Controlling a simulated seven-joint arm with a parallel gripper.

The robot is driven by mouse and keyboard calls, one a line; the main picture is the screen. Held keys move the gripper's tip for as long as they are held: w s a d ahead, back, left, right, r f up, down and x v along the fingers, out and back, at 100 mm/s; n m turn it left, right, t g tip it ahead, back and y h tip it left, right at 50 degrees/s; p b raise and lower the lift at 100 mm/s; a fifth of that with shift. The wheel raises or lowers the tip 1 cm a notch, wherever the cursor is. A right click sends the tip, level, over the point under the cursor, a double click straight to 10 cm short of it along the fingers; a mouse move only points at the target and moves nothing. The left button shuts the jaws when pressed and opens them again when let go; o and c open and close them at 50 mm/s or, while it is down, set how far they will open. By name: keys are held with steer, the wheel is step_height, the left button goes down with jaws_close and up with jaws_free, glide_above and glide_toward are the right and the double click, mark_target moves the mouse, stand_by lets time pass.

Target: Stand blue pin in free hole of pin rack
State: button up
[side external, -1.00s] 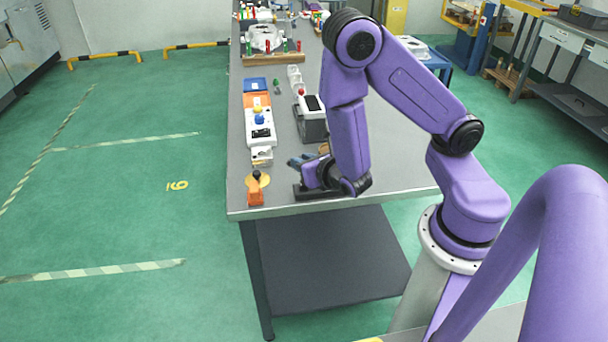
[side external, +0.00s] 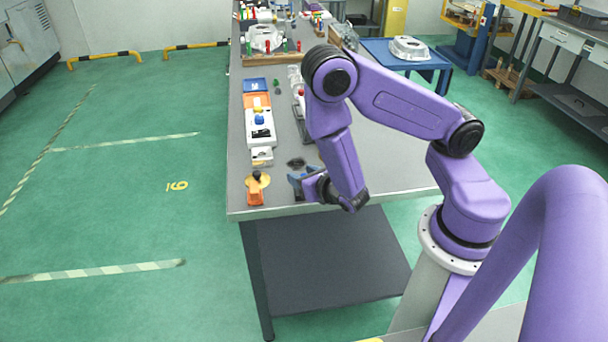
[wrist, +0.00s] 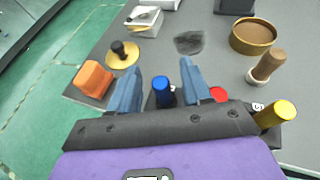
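The blue pin (wrist: 162,83) shows in the wrist view between the two blue fingers of my gripper (wrist: 158,82), with a gap on each side. My gripper is open around it. The pin looks roughly upright against the dark pin rack (wrist: 151,102); its lower end is hidden, so I cannot tell how it is seated. A red pin (wrist: 218,94) and a yellow pin (wrist: 275,114) show to the right, partly behind my gripper body. In the side view my gripper (side external: 300,180) is low at the table's near edge; the blue pin cannot be made out there.
An orange block (wrist: 94,79) and a brass disc with a black knob (wrist: 123,54) stand to the left. A brown round tin (wrist: 253,37) and a brown peg on a pale base (wrist: 266,66) stand to the right. A flat dark patch (wrist: 188,42) lies beyond.

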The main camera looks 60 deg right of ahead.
steer(key=shift+r, duration=0.1)
steer(key=shift+s+a+r, duration=0.15)
steer(key=s+r+m+g+h, duration=0.3)
steer(key=s+r+m+g, duration=0.3)
steer(key=s+r+m, duration=0.4)
steer(key=s+a+r+m+g+y, duration=0.5)
steer(key=s+a+m+g+y, duration=0.1)
steer(key=s, duration=0.5)
steer(key=a+m+y, duration=0.1)
steer(key=m+y, duration=0.1)
steer(key=m, duration=0.1)
steer(key=shift+a+y, duration=0.3)
